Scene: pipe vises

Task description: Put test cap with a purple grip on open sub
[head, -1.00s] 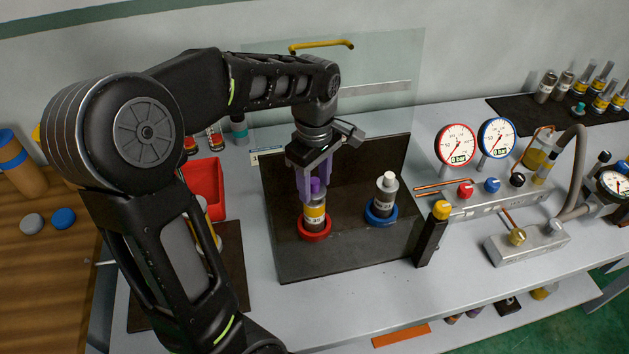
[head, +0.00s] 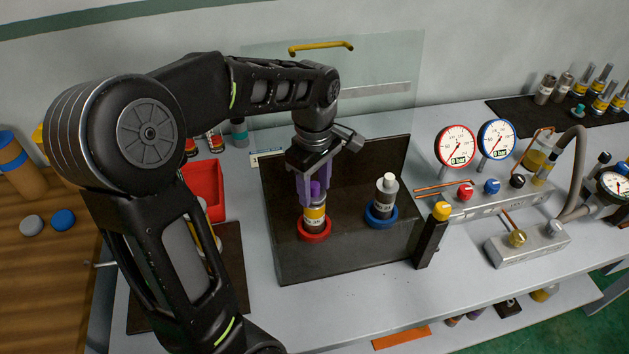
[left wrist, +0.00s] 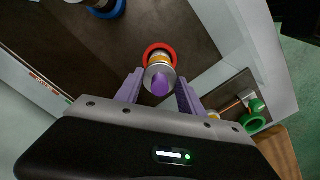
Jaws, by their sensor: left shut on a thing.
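The test cap with the purple grip (head: 315,188) sits at the top of a sub (head: 315,213) with a yellow band, which stands upright in the red ring (head: 314,235) on the dark stand. My left gripper (head: 318,192) points down with its purple fingers on either side of the purple grip, shut on it. In the left wrist view the purple grip (left wrist: 159,86) lies between the two fingers, with the sub and red ring beyond. Whether the cap is fully seated cannot be told. My right gripper is not in view.
A second sub with a white top (head: 387,184) stands in a blue ring (head: 380,215) close on the right. A black post with a yellow knob (head: 441,211) is at the stand's right. A clear panel (head: 380,65) rises behind. A red bin (head: 204,190) is at left.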

